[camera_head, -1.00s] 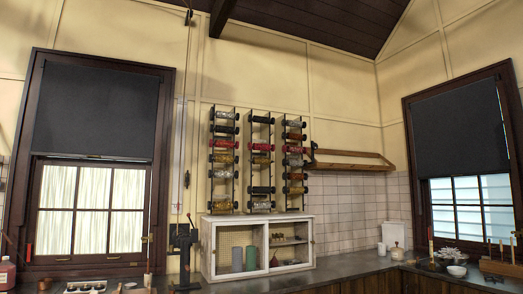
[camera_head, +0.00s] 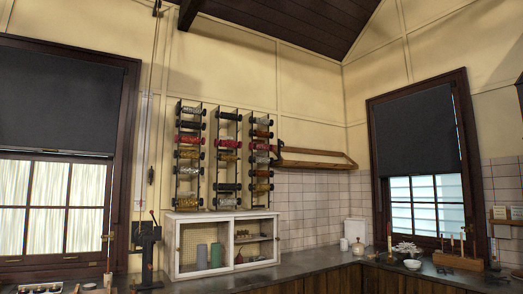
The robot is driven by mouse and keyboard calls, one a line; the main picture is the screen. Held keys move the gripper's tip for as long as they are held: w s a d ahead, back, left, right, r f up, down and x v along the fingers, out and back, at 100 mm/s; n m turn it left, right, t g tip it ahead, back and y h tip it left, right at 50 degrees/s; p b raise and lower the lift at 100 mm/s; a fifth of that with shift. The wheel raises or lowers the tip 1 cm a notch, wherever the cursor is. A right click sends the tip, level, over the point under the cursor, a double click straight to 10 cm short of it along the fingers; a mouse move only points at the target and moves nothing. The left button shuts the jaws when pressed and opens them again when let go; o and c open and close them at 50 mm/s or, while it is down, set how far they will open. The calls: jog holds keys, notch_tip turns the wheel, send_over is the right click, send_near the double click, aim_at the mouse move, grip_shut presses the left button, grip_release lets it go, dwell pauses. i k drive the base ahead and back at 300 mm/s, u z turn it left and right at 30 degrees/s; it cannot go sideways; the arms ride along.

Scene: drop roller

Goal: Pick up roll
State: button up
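Several rolls sit in three tall, narrow wall racks above the counter, in the middle of the head view. They have dark ends and gold, red, silvery or dark middles. A red roll (camera_head: 229,143) lies in the middle rack (camera_head: 215,165). I cannot tell which roll the task means. My gripper is not in view.
A white cabinet (camera_head: 172,250) with cylinders inside stands on the dark counter (camera_head: 310,262) below the racks. A wooden shelf (camera_head: 315,153) juts from the wall right of them. A dark metal device (camera_head: 146,245) stands left of the cabinet. The counter right of the cabinet has free room.

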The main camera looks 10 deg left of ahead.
aim_at(223, 143)
jog(key=u, duration=0.35)
jog(key=i, duration=1.8)
jog(key=u, duration=0.45)
jog(key=i, duration=1.6)
jog(key=z, duration=0.1)
